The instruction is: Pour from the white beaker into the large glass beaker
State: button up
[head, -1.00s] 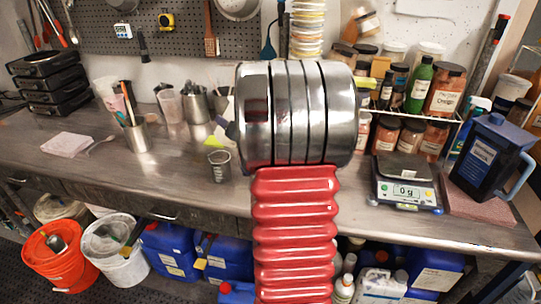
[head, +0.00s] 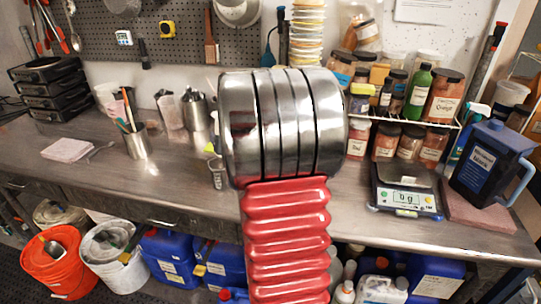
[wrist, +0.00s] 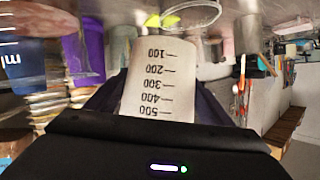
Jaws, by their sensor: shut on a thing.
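The white beaker (wrist: 158,85) is in my gripper (wrist: 155,115) in the wrist view. Its black scale marks run upside down from 100 at the top to 500 near the gripper. My gripper is shut on it. At the left edge of the wrist view is a clear vessel with white marks and "ml" (wrist: 12,50), which looks like the large glass beaker. It is apart from the white beaker and partly cut off. In the head view my arm hides my gripper and the white beaker. I cannot tell the fill of either beaker.
On the bench in the head view, a scale (head: 405,200) and a dark blue jug (head: 487,165) stand at the right. A metal cup with brushes (head: 137,143) stands at the left. Jars (head: 388,138) fill the rear shelf. The front left bench is mostly clear.

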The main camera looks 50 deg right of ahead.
jog(key=shift+w+a+r+n+b, duration=0.15)
jog(key=shift+n+b, duration=0.15)
jog(key=shift+n, duration=0.1)
jog(key=shift+w+a+f+n+g+h+b, duration=0.15)
jog(key=shift+f+n+g+h+b, duration=0.15)
jog(key=shift+b, duration=0.4)
jog(key=shift+s+a+f+n+g+h+b, duration=0.1)
jog(key=shift+f+n+g+b, duration=0.2)
jog(key=shift+b, duration=0.35)
jog(key=shift+r, duration=0.1)
notch_tip(320, 180, up, 6)
jog(key=shift+w, duration=0.15)
dwell(0.5)
